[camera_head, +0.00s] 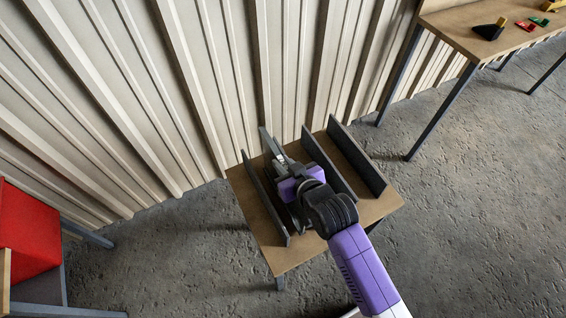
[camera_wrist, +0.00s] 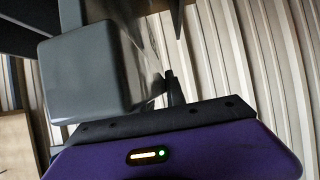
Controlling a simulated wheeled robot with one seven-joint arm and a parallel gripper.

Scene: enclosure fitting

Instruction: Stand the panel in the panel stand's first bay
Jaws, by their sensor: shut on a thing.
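The panel stand (camera_head: 357,158) is on a small wooden table, with three dark grey upright walls and open bays between them. My gripper (camera_head: 279,158) is over the left bay, between the left wall (camera_head: 264,198) and the middle wall (camera_head: 327,168). It is shut on the panel (camera_head: 267,143), a thin grey sheet whose far end shows beyond the jaws. The panel runs roughly along the walls. My gripper and wrist hide most of it, and I cannot tell whether its lower edge touches the stand. The wrist view shows the jaws close up and dimly.
The small table's top (camera_head: 282,259) is bare at its front. A ribbed metal wall (camera_head: 180,90) stands close behind. A red-topped piece of furniture (camera_head: 30,235) is at the left. A longer table (camera_head: 480,45) with small coloured parts is at the upper right.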

